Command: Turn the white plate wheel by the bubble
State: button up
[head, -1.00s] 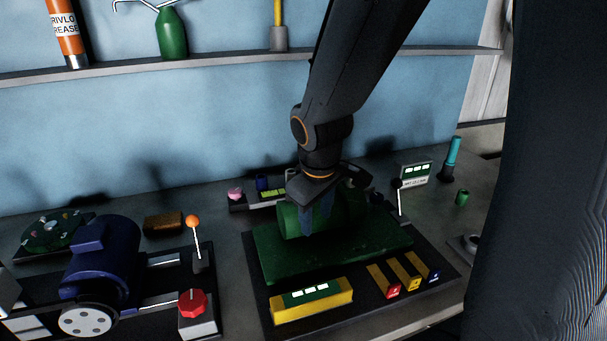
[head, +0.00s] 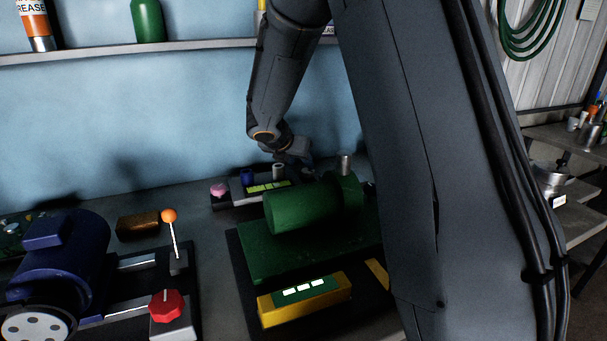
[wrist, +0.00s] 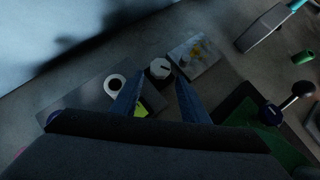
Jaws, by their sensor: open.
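The white wheel (wrist: 160,67), a faceted knob with a dark mark on top, shows in the wrist view just beyond my fingertips and between them. My gripper (wrist: 161,76) is open, with one blue finger on each side; I cannot tell whether they touch the wheel. The yellow-green bubble strip (wrist: 147,105) lies nearer, partly hidden by my gripper. In the head view the bubble strip (head: 268,187) sits on a dark plate behind the green cylinder. There my gripper (head: 300,160) is over the plate's right end, and the wheel is hidden.
A white-rimmed cup (wrist: 114,85) stands left of the fingers. A pale plate with yellow parts (wrist: 193,54) lies beyond the wheel. A black-ball lever (wrist: 301,88) is at right.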

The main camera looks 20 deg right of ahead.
aim_at(308, 171)
jog(key=shift+p+x, duration=0.45)
jog(key=shift+x, duration=3.05)
jog(key=c, duration=0.8)
